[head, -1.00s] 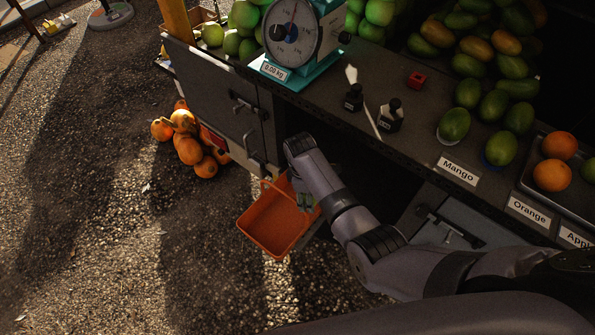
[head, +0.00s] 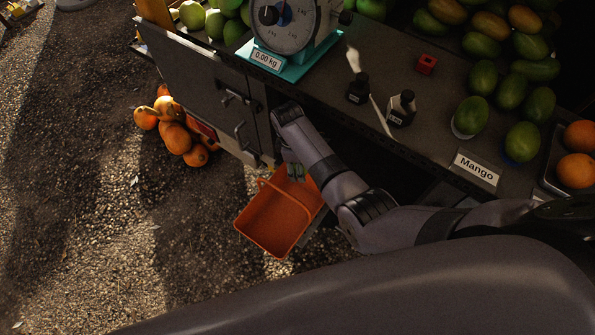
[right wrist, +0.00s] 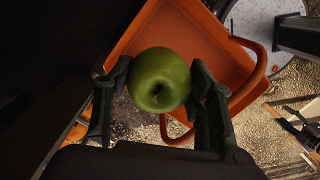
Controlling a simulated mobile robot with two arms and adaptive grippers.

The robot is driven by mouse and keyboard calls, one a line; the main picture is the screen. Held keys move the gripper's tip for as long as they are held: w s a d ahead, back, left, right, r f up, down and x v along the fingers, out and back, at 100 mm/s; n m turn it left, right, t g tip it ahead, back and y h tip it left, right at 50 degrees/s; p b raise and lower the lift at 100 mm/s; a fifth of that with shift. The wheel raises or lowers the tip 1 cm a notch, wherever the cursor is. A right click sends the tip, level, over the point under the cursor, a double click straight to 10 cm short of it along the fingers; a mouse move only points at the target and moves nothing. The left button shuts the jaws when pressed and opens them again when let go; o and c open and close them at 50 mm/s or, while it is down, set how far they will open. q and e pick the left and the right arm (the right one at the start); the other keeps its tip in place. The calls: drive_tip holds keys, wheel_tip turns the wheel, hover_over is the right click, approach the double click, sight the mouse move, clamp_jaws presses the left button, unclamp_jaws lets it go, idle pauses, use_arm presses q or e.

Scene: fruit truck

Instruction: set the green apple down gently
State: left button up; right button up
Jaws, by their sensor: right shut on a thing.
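The green apple (right wrist: 158,82) is between the two dark fingers of my right gripper (right wrist: 161,72), which is shut on it. In the right wrist view the apple appears in front of the orange basket (right wrist: 195,45); its height above the basket floor is hard to tell. In the head view my right arm reaches down to the orange basket (head: 268,222), which looks empty in its visible part. There the right gripper (head: 294,172) is small, dark and partly hidden by my arm at the basket's upper edge. My left gripper is not in view.
The stall counter (head: 330,120) stands above the basket, with a teal scale (head: 292,68), small black bottles (head: 401,108), a red cube (head: 427,64) and mangoes (head: 522,141). Orange fruit (head: 178,138) lies on the gravel at left. Gravel left of the basket is clear.

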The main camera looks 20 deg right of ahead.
drive_tip(key=f+b, duration=0.3)
drive_tip(key=f, duration=0.1)
drive_tip(key=shift+s+f, duration=0.1)
drive_tip(key=shift+s, duration=0.2)
drive_tip(key=b, duration=0.9)
hover_over(301, 198)
drive_tip(key=f, duration=1)
drive_tip(key=shift+w+a, duration=0.25)
drive_tip(key=shift+a, duration=0.1)
drive_tip(key=shift+f+b, duration=0.85)
drive_tip(key=shift+f, duration=0.55)
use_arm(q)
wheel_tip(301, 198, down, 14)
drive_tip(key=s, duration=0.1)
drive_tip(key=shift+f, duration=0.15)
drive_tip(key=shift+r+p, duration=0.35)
use_arm(e)
drive_tip(key=shift+s+d, duration=0.1)
drive_tip(key=shift+d, duration=0.05)
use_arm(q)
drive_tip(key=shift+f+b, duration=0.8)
use_arm(e)
drive_tip(key=shift+f, duration=1.05)
